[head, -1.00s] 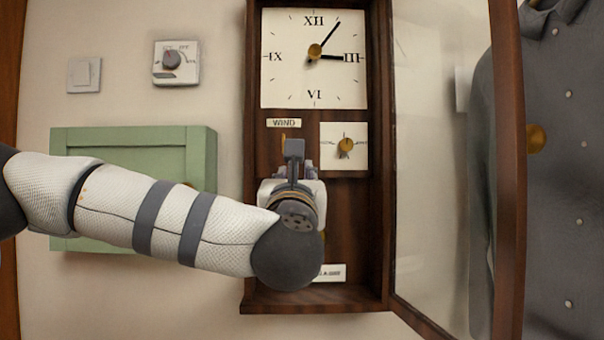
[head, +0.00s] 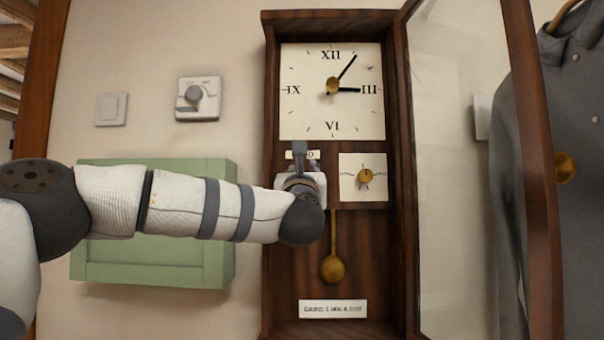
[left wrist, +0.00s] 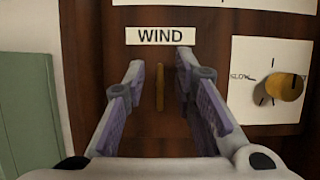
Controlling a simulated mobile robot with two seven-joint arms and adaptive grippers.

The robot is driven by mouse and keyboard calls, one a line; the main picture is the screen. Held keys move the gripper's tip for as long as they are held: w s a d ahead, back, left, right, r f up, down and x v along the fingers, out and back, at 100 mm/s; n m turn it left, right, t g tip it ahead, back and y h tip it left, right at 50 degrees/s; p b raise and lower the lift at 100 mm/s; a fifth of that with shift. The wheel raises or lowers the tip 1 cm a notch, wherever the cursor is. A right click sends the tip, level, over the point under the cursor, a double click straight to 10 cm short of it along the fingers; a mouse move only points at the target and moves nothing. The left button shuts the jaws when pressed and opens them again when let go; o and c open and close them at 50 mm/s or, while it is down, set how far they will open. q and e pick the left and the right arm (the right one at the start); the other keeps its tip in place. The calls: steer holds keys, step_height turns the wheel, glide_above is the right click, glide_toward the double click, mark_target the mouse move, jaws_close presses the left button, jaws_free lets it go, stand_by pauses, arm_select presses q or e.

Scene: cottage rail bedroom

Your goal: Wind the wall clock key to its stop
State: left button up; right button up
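The wall clock (head: 274,250) has a dark wooden case, a white dial and an open glass door. Its brass winding key (left wrist: 159,88) shows edge-on and upright below the WIND label (left wrist: 160,36) in the left wrist view. My left gripper (left wrist: 158,65) is open, with one finger on each side of the key and a visible gap on both sides. In the head view my left gripper (head: 299,155) covers the key and part of the WIND label. My right gripper is in neither view.
The open glass door (head: 465,170) stands to the right, near a grey shirt (head: 590,200). A small slow-marked dial with a brass knob (head: 365,176) is right of my gripper. The pendulum (head: 332,268) hangs below. A green cabinet (head: 150,272) is behind my arm.

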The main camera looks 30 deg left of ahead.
arm_select(q)
jaws_close()
